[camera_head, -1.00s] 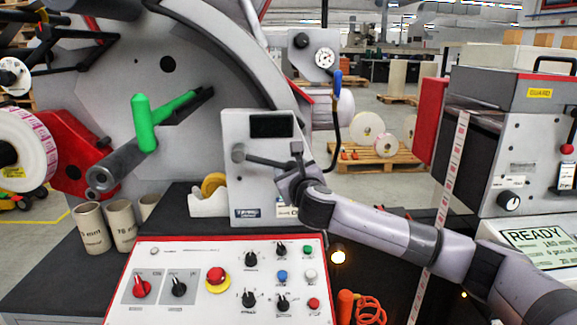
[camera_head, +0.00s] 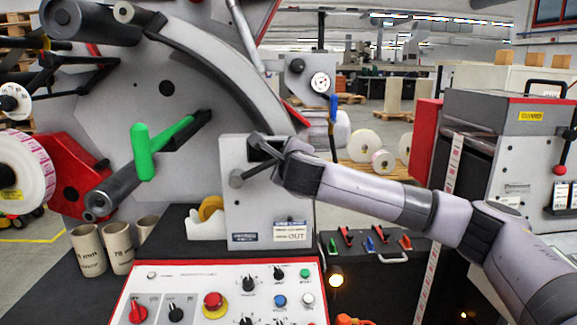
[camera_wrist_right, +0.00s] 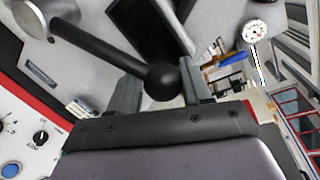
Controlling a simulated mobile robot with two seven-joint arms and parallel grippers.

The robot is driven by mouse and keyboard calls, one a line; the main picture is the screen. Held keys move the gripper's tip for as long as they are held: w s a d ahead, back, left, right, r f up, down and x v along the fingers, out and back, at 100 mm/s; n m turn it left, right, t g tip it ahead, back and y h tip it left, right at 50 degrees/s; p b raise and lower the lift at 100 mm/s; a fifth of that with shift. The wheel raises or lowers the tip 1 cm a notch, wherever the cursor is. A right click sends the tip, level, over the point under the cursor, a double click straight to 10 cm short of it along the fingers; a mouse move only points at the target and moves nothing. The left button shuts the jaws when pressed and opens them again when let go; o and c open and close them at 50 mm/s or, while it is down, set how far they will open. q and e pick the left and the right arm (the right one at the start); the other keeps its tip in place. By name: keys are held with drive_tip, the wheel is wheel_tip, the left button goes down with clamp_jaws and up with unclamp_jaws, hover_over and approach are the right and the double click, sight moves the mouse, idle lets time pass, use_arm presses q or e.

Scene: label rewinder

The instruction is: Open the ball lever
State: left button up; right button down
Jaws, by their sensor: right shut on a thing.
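The ball lever has a grey round hub on the front of a grey box (camera_head: 240,210) and a dark rod (camera_head: 254,171) that slopes up to the right in the head view. In the right wrist view its black ball (camera_wrist_right: 162,82) sits between the two fingers of my right gripper (camera_wrist_right: 162,90), and the rod runs up left to the hub (camera_wrist_right: 30,18). My right gripper (camera_head: 264,150) is shut on the ball, which it hides in the head view. My left gripper is in neither view.
A control panel (camera_head: 190,275) with knobs and buttons lies below the box. A green handle (camera_head: 143,152) stands left of it. Cardboard cores (camera_head: 88,250) and a tape dispenser (camera_head: 208,218) are on the dark table. Coloured tools (camera_head: 370,242) lie on the right.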

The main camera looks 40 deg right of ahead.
drive_tip(key=shift+w+a+r, duration=0.1)
drive_tip(key=shift+a+r, duration=0.2)
drive_tip(key=shift+r, duration=0.5)
drive_tip(key=c, duration=0.6)
unclamp_jaws()
drive_tip(key=shift+o, duration=0.4)
drive_tip(key=shift+w+a+f, duration=0.1)
drive_tip(key=shift+f+n, duration=0.1)
drive_tip(key=shift+n, duration=0.2)
drive_tip(key=b+v, duration=0.1)
drive_tip(key=v, duration=0.6)
drive_tip(key=shift+f, duration=0.1)
